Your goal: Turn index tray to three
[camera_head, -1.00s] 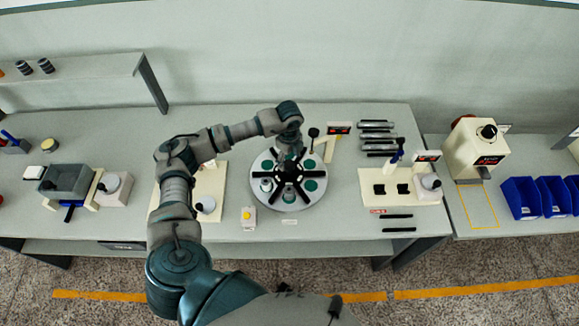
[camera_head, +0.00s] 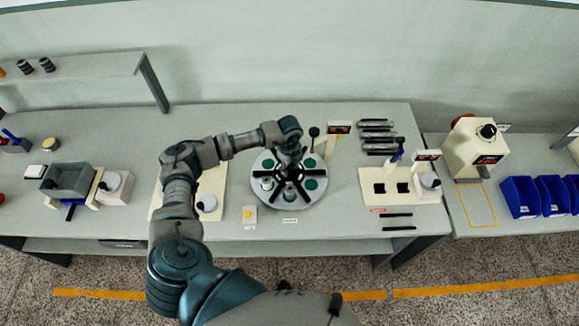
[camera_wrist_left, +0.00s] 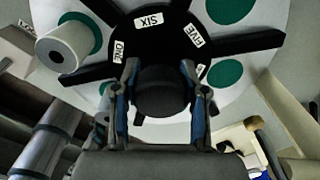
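The index tray (camera_head: 317,200) is a round grey disc with green pads and a black spoked hub, near the middle of the bench. In the left wrist view, the hub's black plate (camera_wrist_left: 225,42) shows labels reading SIX, FIVE and ONE; the other labels are hidden or unclear. My left gripper (camera_head: 289,165) is over the hub. In the left wrist view, its fingers (camera_wrist_left: 160,72) lie on both sides of a dark round knob (camera_wrist_left: 162,100), with no clear gap. A white spool (camera_wrist_left: 66,47) stands on one pad. My right gripper is out of view.
A black-knobbed lever (camera_head: 314,132) and a small display (camera_head: 339,128) stand behind the tray.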

